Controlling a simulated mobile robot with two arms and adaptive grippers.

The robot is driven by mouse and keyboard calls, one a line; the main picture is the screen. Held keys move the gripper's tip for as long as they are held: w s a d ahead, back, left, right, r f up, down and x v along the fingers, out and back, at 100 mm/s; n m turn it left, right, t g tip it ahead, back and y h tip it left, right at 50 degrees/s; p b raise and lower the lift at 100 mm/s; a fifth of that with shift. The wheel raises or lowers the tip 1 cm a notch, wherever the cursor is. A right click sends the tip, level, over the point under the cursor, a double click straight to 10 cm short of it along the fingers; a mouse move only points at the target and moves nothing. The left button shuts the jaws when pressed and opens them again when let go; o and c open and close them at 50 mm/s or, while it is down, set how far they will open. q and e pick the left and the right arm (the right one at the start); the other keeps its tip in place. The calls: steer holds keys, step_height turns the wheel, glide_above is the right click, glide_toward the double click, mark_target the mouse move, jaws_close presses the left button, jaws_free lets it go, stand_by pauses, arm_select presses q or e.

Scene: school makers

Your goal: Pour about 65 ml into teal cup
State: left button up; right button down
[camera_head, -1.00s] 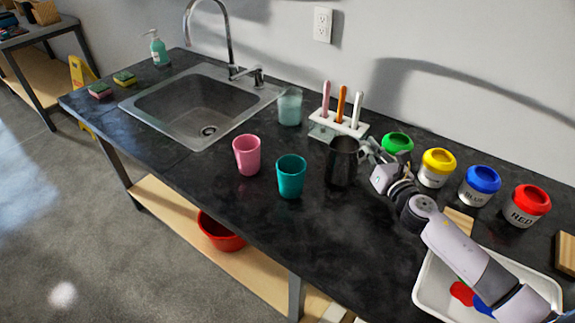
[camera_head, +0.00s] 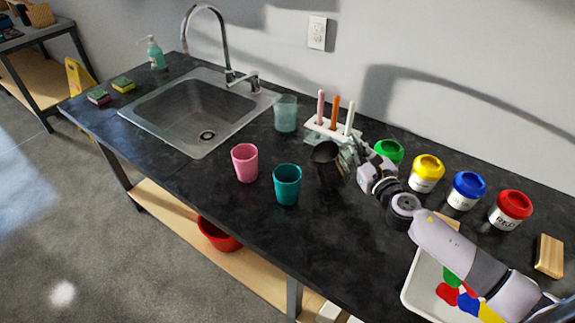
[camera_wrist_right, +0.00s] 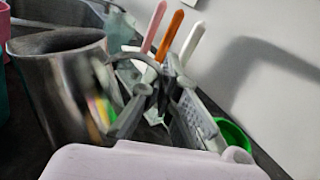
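The teal cup (camera_head: 287,184) stands upright on the dark counter in the head view; its contents are too dark to make out. A dark metal pitcher (camera_head: 327,172) is just right of it, its mouth tipped somewhat towards the cup's side and apart from the cup. In the right wrist view the pitcher (camera_wrist_right: 65,95) fills the left side. My right gripper (camera_head: 354,156) is shut on the pitcher's handle; its fingers (camera_wrist_right: 158,100) lie either side of the handle. No stream of liquid shows. My left gripper is not in view.
A pink cup (camera_head: 245,162) stands left of the teal cup, and a clear cup (camera_head: 286,114) behind. A white rack (camera_head: 333,130) holds coloured tools behind the pitcher. Paint jars (camera_head: 426,174) and a paint tray (camera_head: 411,287) are to the right. The front counter is clear.

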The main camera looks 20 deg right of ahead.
steer(key=a+r+n+p, duration=0.1)
steer(key=r+p, duration=0.1)
steer(key=a+r+n+p, duration=0.2)
steer(key=shift+a+r+p, duration=0.2)
steer(key=shift+a+p, duration=0.05)
steer(key=shift+p, duration=0.05)
steer(key=shift+a+r+n+p, duration=0.65)
steer(key=shift+r+n+p, duration=0.25)
steer(key=shift+n+p, duration=0.25)
steer(key=shift+a+r+n+p, duration=0.65)
steer(key=shift+r+n+p, duration=0.2)
steer(key=shift+n+p, duration=0.3)
steer(key=shift+a+r+n+p, duration=0.35)
steer(key=shift+r+n+p, duration=0.1)
steer(key=shift+p, duration=0.2)
steer(key=shift+a, duration=0.4)
steer(key=shift+a+r+n+p, duration=0.55)
steer(key=shift+a+n+p, duration=0.1)
steer(key=shift+n+p, duration=0.25)
steer(key=shift+a+r+p, duration=0.1)
steer(key=shift+a+p, duration=0.2)
